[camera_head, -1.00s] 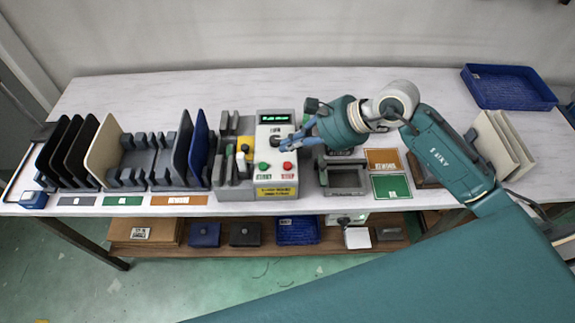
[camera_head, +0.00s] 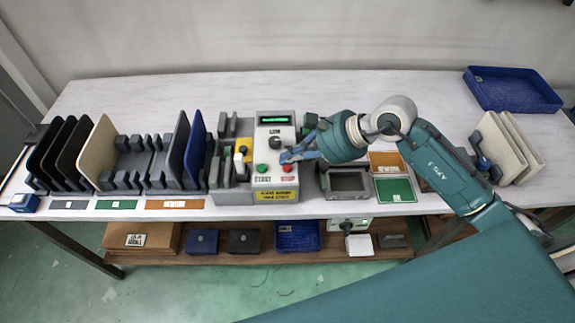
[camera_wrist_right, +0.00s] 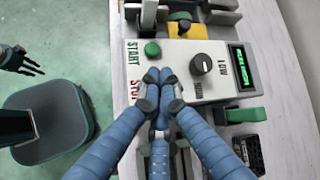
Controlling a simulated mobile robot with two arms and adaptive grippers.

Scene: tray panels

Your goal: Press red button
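The red button (camera_head: 288,168) is on the right of the front part of the control box (camera_head: 277,132), above the STOP label. My right gripper (camera_head: 285,157) is at the box, its blue fingertips just behind the red button and in front of the black knob (camera_head: 275,142). In the right wrist view my gripper (camera_wrist_right: 159,76) has its fingertips together with nothing between them. They cover the red button and part of the STOP label there. Whether they touch the panel I cannot tell. The green START button (camera_head: 262,168) stands to the left.
Grey fixtures with a yellow part (camera_head: 243,150) adjoin the box on the left. A grey tray (camera_head: 347,182) stands close on its right. Panel racks (camera_head: 150,162) fill the left of the table. A blue basket (camera_head: 510,88) is at the back right. The table behind the box is clear.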

